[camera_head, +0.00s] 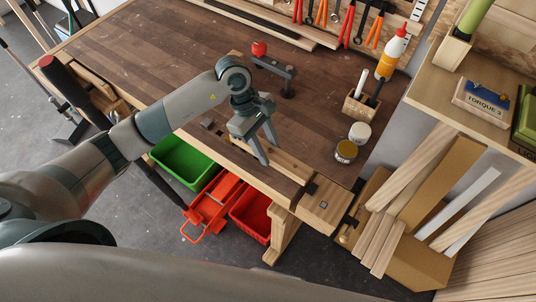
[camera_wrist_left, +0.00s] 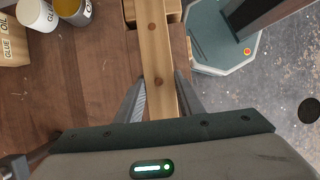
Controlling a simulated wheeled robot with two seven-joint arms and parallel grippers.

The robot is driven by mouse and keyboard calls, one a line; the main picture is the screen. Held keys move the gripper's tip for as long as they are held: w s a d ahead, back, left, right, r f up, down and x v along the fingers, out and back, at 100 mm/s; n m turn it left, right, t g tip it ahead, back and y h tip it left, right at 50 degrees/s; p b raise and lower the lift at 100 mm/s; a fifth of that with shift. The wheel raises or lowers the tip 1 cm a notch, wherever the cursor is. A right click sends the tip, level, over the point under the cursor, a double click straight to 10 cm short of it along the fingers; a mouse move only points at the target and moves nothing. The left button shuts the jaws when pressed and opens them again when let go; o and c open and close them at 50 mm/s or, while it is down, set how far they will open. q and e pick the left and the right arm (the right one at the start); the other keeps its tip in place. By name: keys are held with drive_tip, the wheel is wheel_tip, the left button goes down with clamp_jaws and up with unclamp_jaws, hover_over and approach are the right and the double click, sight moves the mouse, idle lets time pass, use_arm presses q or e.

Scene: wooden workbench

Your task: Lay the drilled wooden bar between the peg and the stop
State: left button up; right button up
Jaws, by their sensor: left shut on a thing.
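The drilled wooden bar (camera_head: 290,166) is a pale strip with dark round holes, at the front right edge of the bench. In the left wrist view the bar (camera_wrist_left: 153,45) runs lengthwise from the top edge down between my fingers. My left gripper (camera_head: 269,149) is shut on the bar, and its fingers (camera_wrist_left: 161,98) stand on either side of it. Small dark squares show on the bench top (camera_head: 207,123) and on the vise block (camera_head: 323,205). I cannot tell which is the peg or the stop, or whether the bar touches the bench. My right gripper is not in view.
A white jar (camera_head: 360,132) and an amber jar (camera_head: 346,152) stand right of the gripper. A dark clamp with a red knob (camera_head: 259,48) stands further back. The middle bench top is clear.

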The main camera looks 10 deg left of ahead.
sight(264, 147)
use_arm(q)
wheel_tip(264, 147, down, 3)
drive_tip(key=shift+f+b, duration=0.15)
drive_tip(key=shift+b, duration=0.25)
drive_tip(key=shift+f, duration=0.15)
drive_tip(key=o, duration=1.2)
drive_tip(key=shift+f, duration=0.1)
drive_tip(key=shift+p+v, duration=0.8)
drive_tip(key=shift+v, duration=3.1)
drive_tip(key=shift+f, duration=0.1)
